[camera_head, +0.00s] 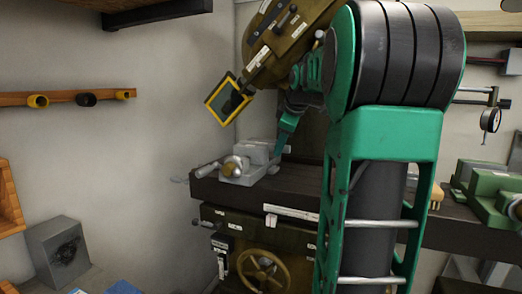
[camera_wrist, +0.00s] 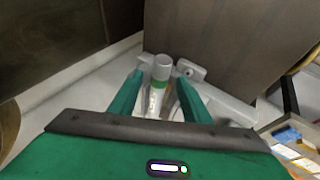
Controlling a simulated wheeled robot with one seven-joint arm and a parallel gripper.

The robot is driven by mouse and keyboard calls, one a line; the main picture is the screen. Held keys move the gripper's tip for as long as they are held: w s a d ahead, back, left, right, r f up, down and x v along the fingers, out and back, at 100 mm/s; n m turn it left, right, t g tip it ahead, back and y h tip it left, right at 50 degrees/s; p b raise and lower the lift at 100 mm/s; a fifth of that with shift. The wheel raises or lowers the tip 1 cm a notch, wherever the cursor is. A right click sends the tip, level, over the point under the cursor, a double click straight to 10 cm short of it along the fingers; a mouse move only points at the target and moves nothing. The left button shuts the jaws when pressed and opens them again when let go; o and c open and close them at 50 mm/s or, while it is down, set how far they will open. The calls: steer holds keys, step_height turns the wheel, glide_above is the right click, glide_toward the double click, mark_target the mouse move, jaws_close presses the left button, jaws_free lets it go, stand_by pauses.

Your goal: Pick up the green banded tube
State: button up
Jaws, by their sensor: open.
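The green banded tube (camera_wrist: 161,70) shows in the wrist view as a pale grey cylinder with a rounded end and a green band, with white markings on the part nearer my palm. My gripper (camera_wrist: 159,79) is open, with one green finger on each side of the tube. A gap shows between each finger and the tube, so the fingers do not appear to grip it. In the head view my gripper (camera_head: 281,148) points down just right of a grey vise (camera_head: 246,170). I cannot make out the tube in the head view.
The vise sits on a dark machine table (camera_head: 300,180) with a brass handwheel (camera_head: 263,271) below. Green machinery (camera_head: 490,190) stands at the right. A wooden rail with pegs (camera_head: 70,98) is on the left wall. A grey bracket (camera_wrist: 192,70) lies close beside the tube.

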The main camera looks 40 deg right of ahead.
steer(key=shift+w+d+f, duration=0.1)
steer(key=shift+w+f, duration=0.1)
steer(key=shift+f, duration=0.25)
jaws_close()
steer(key=shift+r, duration=0.2)
